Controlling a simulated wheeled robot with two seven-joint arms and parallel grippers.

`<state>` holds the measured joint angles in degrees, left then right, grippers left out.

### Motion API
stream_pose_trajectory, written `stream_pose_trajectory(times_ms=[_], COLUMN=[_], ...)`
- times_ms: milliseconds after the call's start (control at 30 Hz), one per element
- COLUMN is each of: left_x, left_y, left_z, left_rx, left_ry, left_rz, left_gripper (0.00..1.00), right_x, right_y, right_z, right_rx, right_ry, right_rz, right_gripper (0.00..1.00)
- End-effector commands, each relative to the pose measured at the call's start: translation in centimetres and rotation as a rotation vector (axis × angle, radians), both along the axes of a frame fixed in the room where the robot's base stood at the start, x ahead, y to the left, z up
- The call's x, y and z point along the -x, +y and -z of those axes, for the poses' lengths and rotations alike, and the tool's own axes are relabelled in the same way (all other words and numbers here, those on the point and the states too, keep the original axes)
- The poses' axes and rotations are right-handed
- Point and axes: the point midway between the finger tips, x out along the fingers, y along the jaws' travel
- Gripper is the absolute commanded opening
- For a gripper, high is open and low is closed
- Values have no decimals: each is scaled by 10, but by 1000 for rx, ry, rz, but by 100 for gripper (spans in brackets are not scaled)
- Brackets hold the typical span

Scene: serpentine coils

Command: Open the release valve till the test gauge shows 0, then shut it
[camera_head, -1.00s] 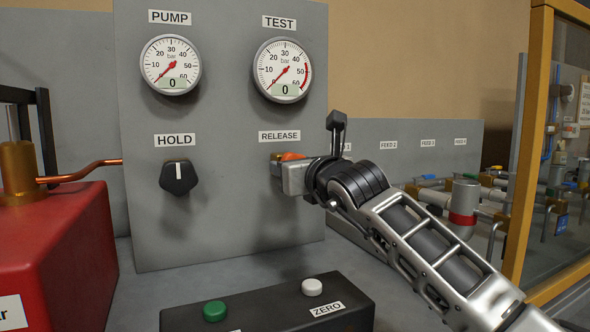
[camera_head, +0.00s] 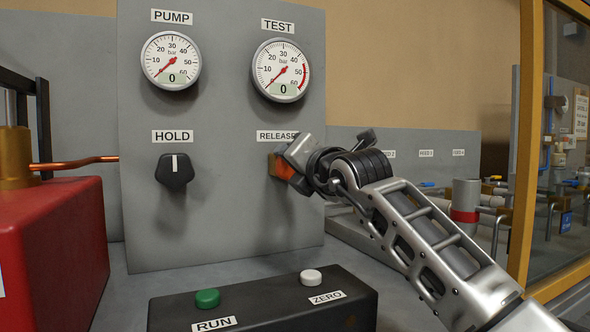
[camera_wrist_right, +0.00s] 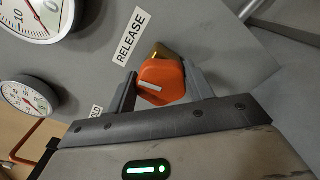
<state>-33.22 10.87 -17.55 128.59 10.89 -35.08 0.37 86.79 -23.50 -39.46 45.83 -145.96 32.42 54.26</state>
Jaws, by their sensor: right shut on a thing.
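The release valve (camera_head: 280,168) is an orange knob on a brass stem under the RELEASE label. In the right wrist view the knob (camera_wrist_right: 160,80) shows a white pointer mark. My right gripper (camera_head: 288,166) is shut on this knob, one finger on each side, and is rolled over at a tilt. The test gauge (camera_head: 283,71), above the valve, shows 0 on its display, with its red needle at the low end of the scale. My left gripper is not in view.
The pump gauge (camera_head: 171,61) also shows 0. The black HOLD knob (camera_head: 174,172) is left of the valve, its mark upright. A dark box (camera_head: 262,300) with green and white buttons stands in front. A yellow-framed glass case (camera_head: 530,150) is at right.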

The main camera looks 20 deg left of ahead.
Motion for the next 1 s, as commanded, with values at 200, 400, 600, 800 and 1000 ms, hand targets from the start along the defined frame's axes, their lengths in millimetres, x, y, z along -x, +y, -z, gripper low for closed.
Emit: stream_pose_trajectory(times_ms=[200,400,600,800,1000], left_x=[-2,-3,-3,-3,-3], left_y=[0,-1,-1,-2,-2], left_z=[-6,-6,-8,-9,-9], left_rx=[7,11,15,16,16], left_ry=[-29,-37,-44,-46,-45], left_rz=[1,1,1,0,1], left_gripper=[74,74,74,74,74], right_x=[-1,-1,-1,-1,-1], right_y=[0,0,0,-1,-1], right_z=[2,2,2,2,2], right_rx=[-77,-116,-130,-133,-133], right_ry=[91,134,150,153,152], right_rz=[1,0,0,0,-1], right_gripper=[29,29,29,29,71])
